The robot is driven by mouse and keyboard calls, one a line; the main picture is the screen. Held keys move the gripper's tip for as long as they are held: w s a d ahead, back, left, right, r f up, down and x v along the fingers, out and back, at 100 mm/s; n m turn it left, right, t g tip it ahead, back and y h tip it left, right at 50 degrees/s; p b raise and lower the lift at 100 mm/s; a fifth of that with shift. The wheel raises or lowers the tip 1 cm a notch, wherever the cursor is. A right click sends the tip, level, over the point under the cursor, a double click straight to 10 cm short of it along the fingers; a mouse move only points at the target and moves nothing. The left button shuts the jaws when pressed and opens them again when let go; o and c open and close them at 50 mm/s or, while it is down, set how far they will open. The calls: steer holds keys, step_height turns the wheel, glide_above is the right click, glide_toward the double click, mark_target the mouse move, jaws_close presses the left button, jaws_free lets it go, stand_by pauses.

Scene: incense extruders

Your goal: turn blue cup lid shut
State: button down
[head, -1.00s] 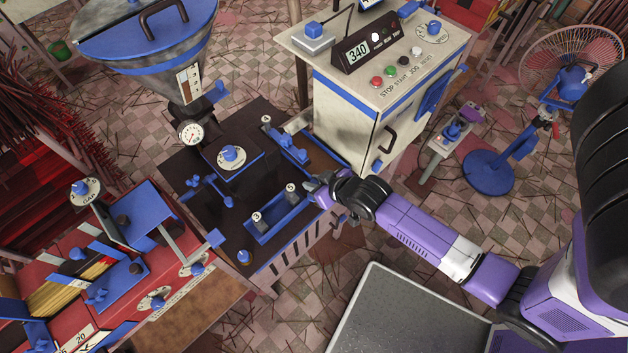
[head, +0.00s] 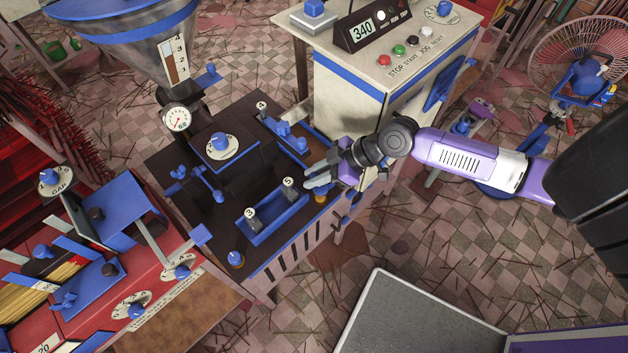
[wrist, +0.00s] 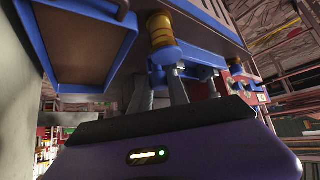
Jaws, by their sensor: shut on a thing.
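The blue cup lid (wrist: 162,56) shows in the wrist view against a brass cup (wrist: 160,30) at the edge of the dark machine bench. My gripper (wrist: 159,92) has its two grey fingers close together at the lid, one on either side, and is shut on it. In the head view my gripper (head: 318,181) is at the bench's right front corner, its grey fingers pointing left. The brass of the cup (head: 320,196) shows just below the fingers. The lid is mostly hidden there, and how far it is turned cannot be told.
A similar blue-topped brass cup (head: 236,259) stands at the bench's front left corner. A grey-topped surface (head: 425,320) is at front right.

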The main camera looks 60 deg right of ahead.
steer(key=shift+s+d+f+n, duration=0.1)
steer(key=shift+n, duration=0.2)
stand_by(0.4)
steer(key=c, duration=1.3)
jaws_free()
steer(key=shift+o, duration=0.2)
steer(key=b+v, duration=0.1)
steer(key=v, duration=0.6)
steer(key=shift+s+d+r, duration=0.2)
steer(key=shift+d+r, duration=0.05)
steer(key=shift+r, duration=0.05)
